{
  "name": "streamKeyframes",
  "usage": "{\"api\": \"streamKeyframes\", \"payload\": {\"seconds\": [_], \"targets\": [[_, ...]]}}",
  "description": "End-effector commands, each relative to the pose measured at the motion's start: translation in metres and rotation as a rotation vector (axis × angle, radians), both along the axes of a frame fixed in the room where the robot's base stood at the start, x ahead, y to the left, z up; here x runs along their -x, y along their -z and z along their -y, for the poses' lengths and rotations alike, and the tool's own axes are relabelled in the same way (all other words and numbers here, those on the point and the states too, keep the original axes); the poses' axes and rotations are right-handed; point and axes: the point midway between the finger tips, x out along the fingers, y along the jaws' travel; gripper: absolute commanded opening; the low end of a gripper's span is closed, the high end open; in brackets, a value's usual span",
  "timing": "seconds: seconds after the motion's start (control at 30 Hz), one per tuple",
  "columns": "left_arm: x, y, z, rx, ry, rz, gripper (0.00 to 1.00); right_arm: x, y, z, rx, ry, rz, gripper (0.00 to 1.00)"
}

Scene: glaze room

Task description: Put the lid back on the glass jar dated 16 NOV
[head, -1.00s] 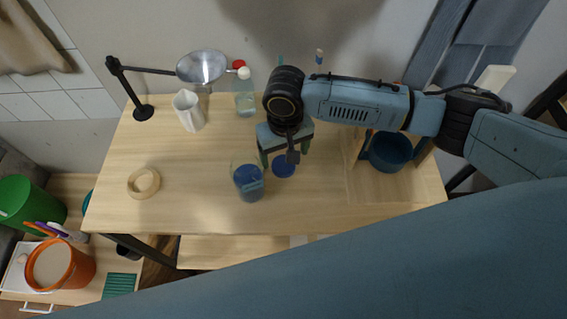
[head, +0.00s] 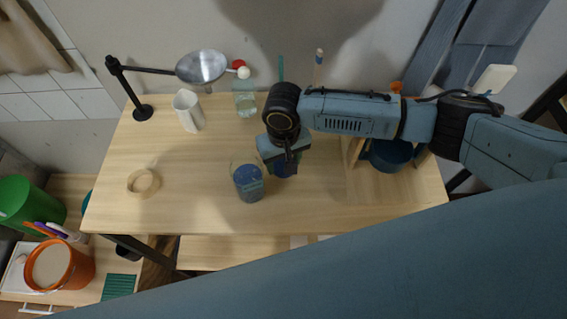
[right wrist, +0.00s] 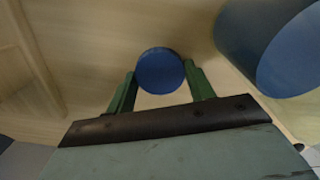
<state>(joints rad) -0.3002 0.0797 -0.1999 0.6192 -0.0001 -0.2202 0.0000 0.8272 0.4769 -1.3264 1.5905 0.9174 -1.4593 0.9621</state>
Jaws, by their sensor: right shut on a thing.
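The glass jar (head: 248,184) stands upright on the wooden table with blue contents. Its label is too small to read the date. The jar also shows at the upper right of the right wrist view (right wrist: 250,38). The round blue lid (head: 284,172) is just right of the jar, partly hidden by my right gripper (head: 285,166). In the right wrist view the lid (right wrist: 160,70) sits between the green fingers, which are shut on it. I cannot tell whether it is clear of the table. My left gripper is not in view.
A tape roll (head: 143,183) lies at the left. A white vase (head: 188,110), a lamp-like stand (head: 143,112) and a clear bottle (head: 245,104) stand at the back. A dark blue pot (head: 390,155) is at the right. The table front is clear.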

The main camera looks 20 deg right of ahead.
Motion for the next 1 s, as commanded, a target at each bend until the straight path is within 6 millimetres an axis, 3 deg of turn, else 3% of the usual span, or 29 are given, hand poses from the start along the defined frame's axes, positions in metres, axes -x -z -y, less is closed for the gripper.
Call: {"api": "streamKeyframes", "payload": {"seconds": [0.37,0.8,1.0], "targets": [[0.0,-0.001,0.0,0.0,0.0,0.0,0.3,0.0,-0.004,0.0,-0.001,0.0,0.001,0.28],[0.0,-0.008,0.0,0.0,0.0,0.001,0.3,-0.001,-0.082,0.0,-0.001,0.0,0.002,0.28],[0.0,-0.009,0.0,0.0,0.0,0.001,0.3,0.0,-0.099,0.0,-0.001,0.001,0.0,0.28]]}}
